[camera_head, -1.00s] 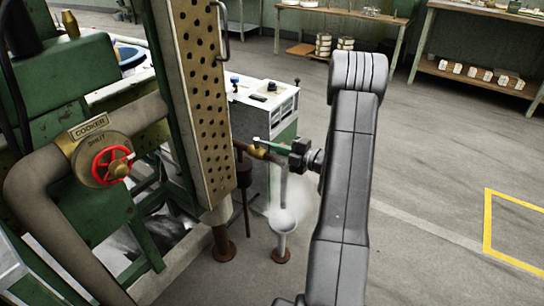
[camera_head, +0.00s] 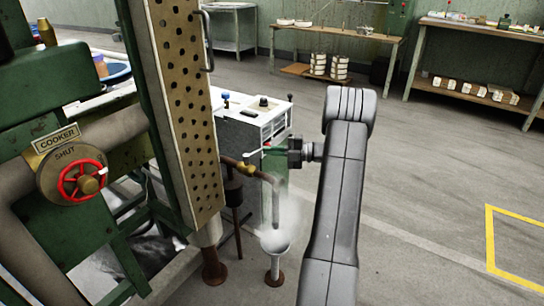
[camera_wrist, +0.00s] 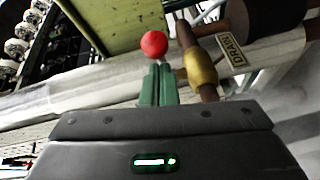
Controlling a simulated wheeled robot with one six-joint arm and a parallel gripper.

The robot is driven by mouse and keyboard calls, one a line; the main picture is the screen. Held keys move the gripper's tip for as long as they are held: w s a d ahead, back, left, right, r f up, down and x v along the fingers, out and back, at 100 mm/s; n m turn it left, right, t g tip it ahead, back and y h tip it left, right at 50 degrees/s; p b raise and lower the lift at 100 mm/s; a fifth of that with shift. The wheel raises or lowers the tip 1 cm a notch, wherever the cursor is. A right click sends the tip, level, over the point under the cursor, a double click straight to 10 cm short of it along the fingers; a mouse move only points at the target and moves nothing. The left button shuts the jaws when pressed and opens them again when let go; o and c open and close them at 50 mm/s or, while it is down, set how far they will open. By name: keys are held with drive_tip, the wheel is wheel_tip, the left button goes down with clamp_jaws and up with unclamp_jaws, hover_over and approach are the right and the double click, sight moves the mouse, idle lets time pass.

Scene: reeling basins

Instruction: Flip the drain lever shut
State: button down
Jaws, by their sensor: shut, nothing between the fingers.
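The drain valve has a brass body (camera_wrist: 200,68) on a brown pipe, with a "DRAIN" plate (camera_wrist: 232,50) beside it in the wrist view. A red ball (camera_wrist: 154,44), apparently the drain lever's knob, shows just beyond my fingertips; the lever's shaft is mostly hidden. My gripper (camera_wrist: 158,72) has its green fingers together and empty, left of the brass body. I cannot tell whether they touch the ball. In the head view, my gripper (camera_head: 266,150) is just above and right of the brass valve (camera_head: 248,168). Steam hangs around the outlet pipe (camera_head: 276,205).
A white funnel (camera_head: 275,241) stands on the floor under the outlet. A perforated metal column (camera_head: 185,110) and the red cooker handwheel (camera_head: 82,181), marked shut, are at left. A white-topped cabinet (camera_head: 256,115) stands behind. The floor at right is open.

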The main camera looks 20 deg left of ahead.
sight(268, 145)
drive_tip(key=shift+w+a+r+b, duration=0.15)
drive_tip(key=shift+w+a+b, duration=0.15)
drive_tip(key=shift+w+a, duration=0.75)
drive_tip(key=shift+a+r, duration=0.1)
